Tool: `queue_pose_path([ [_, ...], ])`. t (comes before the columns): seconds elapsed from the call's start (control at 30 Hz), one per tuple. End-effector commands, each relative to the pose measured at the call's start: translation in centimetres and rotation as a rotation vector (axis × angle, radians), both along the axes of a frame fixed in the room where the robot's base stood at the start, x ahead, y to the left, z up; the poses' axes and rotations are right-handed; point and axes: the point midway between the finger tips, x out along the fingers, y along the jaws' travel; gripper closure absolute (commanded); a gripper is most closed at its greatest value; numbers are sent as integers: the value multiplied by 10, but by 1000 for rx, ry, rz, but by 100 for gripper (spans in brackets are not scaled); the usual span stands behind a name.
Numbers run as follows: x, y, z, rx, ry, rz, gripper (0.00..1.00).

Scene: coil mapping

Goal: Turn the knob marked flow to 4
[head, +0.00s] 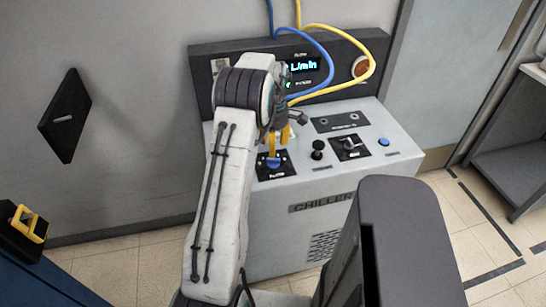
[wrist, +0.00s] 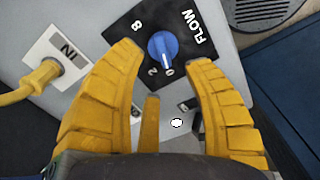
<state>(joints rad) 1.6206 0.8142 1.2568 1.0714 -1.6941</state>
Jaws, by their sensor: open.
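The flow knob (wrist: 163,47) is blue, on a black plate (wrist: 192,26) marked FLOW in the wrist view, with 0, 2 and 8 readable. Its white pointer line is turned toward the 0. The 4 is not visible. In the head view the flow knob (head: 273,163) sits at the left of the chiller's sloped top. My gripper (head: 279,141) has yellow fingers and is open just above the knob. In the wrist view its fingers reach toward either side of the knob, with no clear contact.
The chiller (head: 310,215) stands against the wall. A black knob (head: 317,150), a switch plate (head: 350,147) and a blue button (head: 384,142) lie right of the flow knob. Blue and yellow hoses (head: 345,85) cross its display panel. The wrist view shows an IN port (wrist: 68,52) with a yellow hose.

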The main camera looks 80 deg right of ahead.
Motion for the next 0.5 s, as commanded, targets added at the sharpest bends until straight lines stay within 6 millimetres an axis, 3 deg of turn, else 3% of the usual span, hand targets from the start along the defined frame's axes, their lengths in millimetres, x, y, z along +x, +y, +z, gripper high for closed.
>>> queue_pose_path([
  [0.3,0,1,-40,2,0,-2,54],
  [0.5,0,0,-54,0,0,-2,54],
])
